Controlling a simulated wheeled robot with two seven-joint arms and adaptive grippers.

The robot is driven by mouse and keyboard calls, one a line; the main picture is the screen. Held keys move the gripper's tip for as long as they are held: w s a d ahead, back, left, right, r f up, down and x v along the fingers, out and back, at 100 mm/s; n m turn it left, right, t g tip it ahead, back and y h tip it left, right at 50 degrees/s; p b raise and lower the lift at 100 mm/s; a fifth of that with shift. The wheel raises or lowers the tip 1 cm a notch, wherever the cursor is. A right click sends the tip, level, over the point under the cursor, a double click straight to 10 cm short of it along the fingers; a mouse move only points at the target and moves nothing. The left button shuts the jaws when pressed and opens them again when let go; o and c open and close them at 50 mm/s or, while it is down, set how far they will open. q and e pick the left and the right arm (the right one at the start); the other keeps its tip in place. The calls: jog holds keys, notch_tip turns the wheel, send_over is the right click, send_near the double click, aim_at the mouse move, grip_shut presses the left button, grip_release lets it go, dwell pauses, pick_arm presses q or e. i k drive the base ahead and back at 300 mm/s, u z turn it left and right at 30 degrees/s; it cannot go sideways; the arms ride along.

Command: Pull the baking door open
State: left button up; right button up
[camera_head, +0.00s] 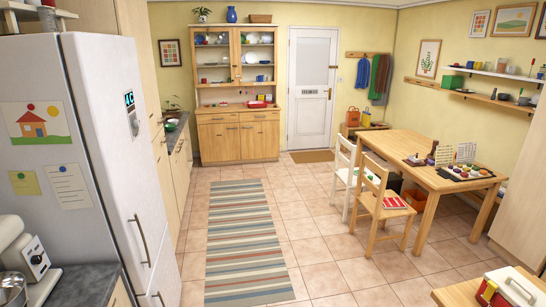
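Neither of my grippers shows in the head view. I cannot pick out a door that is clearly the baking door. Doors in view are the white fridge door (115,140) at the left with an upright bar handle, the hutch's lower wooden doors (239,143) at the back, and a white panelled room door (312,85) at the back. All of these look shut. Light wooden cabinet fronts (170,185) run along the left wall past the fridge, seen at a steep angle.
A striped rug (246,240) lies on the tiled floor, which is clear down the middle. A wooden table (430,172), a white chair (343,172) and a wooden chair (383,203) stand at the right. A grey counter (85,285) with a white appliance (32,256) is at the lower left.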

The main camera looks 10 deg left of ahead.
aim_at(132, 18)
jog(key=z, duration=0.05)
jog(key=i, duration=2.05)
jog(key=u, duration=0.4)
jog(key=i, duration=1.9)
jog(key=u, duration=1.3)
jog(key=i, duration=1.55)
jog(key=u, duration=0.65)
